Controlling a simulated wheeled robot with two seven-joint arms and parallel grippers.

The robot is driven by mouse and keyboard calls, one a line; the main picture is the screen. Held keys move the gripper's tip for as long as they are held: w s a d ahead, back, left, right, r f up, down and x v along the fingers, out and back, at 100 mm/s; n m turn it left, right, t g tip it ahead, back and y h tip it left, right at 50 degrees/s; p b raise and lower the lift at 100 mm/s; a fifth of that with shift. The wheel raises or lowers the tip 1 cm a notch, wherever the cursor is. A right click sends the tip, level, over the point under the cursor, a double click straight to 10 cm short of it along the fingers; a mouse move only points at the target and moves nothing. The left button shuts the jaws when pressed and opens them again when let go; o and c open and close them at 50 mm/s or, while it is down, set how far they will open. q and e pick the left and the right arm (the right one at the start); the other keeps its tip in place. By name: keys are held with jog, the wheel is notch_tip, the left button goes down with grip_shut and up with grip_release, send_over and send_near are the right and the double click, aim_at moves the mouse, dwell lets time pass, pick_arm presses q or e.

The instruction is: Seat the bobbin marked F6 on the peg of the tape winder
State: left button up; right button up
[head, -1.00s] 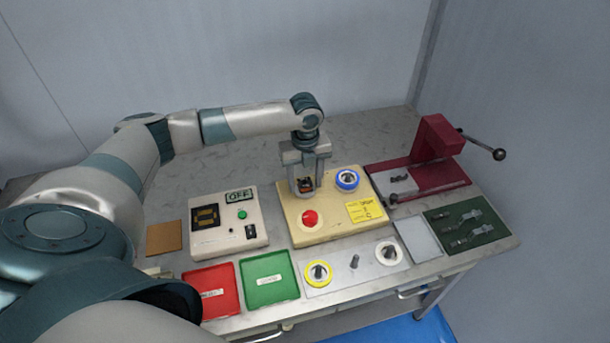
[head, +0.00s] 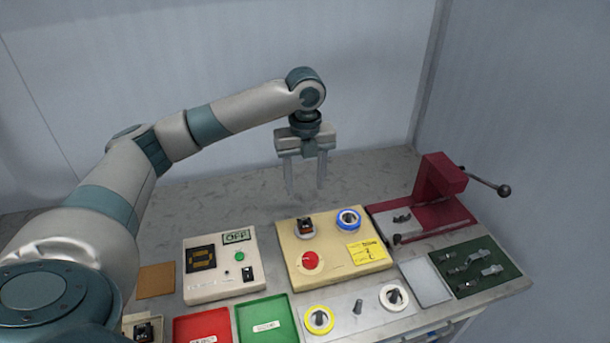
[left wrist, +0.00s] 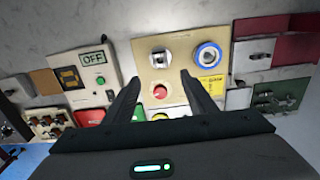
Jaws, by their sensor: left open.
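The tape winder (head: 334,263) is a cream box with a red button, a yellow note and a blue ring (head: 348,219). A small dark bobbin with orange-red parts (head: 306,226) sits at the winder's back left, on a pale round seat; the peg under it is hidden. I cannot read its mark. It also shows in the left wrist view (left wrist: 160,57). My left gripper (head: 306,190) is open and empty, well above and behind the bobbin, apart from it. In the left wrist view its two fingers (left wrist: 160,76) are spread wide. My right gripper is not in view.
A box with an OFF display (head: 222,282) stands left of the winder. Red (head: 203,328) and green (head: 266,322) trays and a plate with yellow and white rings (head: 358,322) lie in front. A dark red press (head: 435,195) with a lever stands right. The table's back is clear.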

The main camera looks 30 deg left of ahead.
pick_arm(q)
jog(key=shift+r, duration=1.5)
dwell(0.7)
